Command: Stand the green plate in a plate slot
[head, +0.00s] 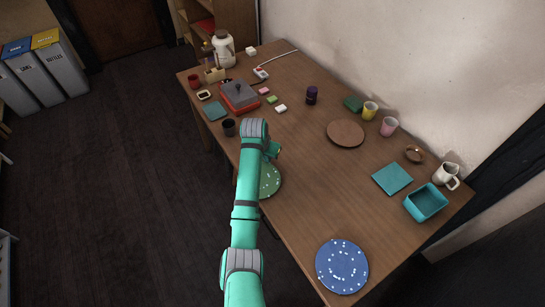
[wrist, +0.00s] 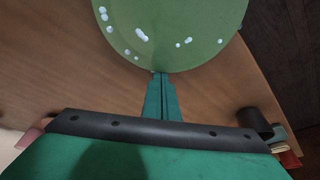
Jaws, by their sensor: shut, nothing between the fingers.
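The green plate (head: 270,180) with white specks lies flat near the table's front edge, partly hidden by my arm in the head view. It fills the upper middle of the wrist view (wrist: 175,25). My gripper (wrist: 158,75) is shut and empty, its fingertips at the plate's near rim in that view. I cannot tell whether they touch it. In the head view the fingers are mostly hidden behind the wrist. I cannot make out a plate slot in either view.
A blue speckled plate (head: 342,266) lies at the table's near end. A brown round plate (head: 346,133), teal tray (head: 426,203) and teal square (head: 392,178) are to the right. A dark cup (head: 229,127) and red-and-grey box (head: 239,96) stand beyond my wrist. The table's middle is clear.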

